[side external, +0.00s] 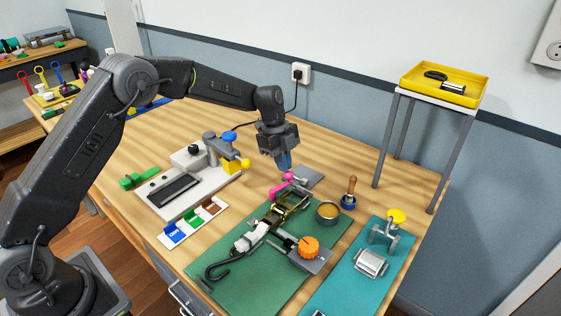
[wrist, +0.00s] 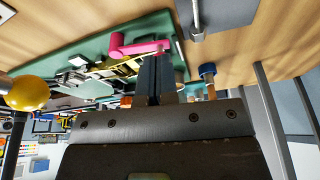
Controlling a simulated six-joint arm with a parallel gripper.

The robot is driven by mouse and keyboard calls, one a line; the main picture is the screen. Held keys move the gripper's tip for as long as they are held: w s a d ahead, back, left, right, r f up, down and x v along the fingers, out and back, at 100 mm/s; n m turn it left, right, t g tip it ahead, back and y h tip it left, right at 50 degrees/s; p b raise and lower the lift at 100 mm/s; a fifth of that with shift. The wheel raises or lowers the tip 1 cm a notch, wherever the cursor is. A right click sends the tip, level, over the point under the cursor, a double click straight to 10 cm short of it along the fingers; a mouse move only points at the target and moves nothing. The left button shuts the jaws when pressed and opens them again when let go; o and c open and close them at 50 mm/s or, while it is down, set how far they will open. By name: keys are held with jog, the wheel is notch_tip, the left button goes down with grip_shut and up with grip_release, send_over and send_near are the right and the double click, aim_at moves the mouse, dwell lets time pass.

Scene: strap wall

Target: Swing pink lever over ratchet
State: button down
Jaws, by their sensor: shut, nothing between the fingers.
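The pink lever (side external: 279,188) sits at the far end of the metal ratchet (side external: 291,203), on the green mat (side external: 230,288). In the wrist view the pink lever (wrist: 140,47) lies just beyond my fingertips, with its rounded end to the left. The ratchet (wrist: 112,68) shows there with yellow-and-black webbing, partly hidden by my fingers. My gripper (side external: 285,167) points down, shut and empty, just above the lever's upper end. I cannot tell if it touches the lever. In the wrist view my gripper (wrist: 156,60) has its two fingers together.
An orange knob (side external: 308,247) and a black hook (side external: 222,268) lie near the ratchet. A clamp fixture (side external: 200,170) is to the left, a teal mat (side external: 345,285) to the right.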

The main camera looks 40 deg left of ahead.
jog(key=d+m, duration=0.1)
jog(key=m, duration=0.1)
jog(key=d+m+g, duration=0.1)
jog(key=m, duration=0.1)
jog(key=shift+d+f, duration=0.1)
jog(key=shift+s+d+m+g+y, duration=0.1)
jog(key=shift+d+m+g+y, duration=0.2)
jog(key=shift+m, duration=0.4)
jog(key=shift+s+d+m+g+y, duration=0.1)
jog(key=shift+d+m+y, duration=0.2)
jog(key=shift+m, duration=0.4)
jog(key=shift+s+d, duration=0.6)
jog(key=shift+d, duration=0.35)
jog(key=shift+s+d, duration=0.3)
jog(key=shift+s, duration=0.05)
jog(key=shift+s+d+f, duration=0.1)
jog(key=shift+s+d, duration=0.35)
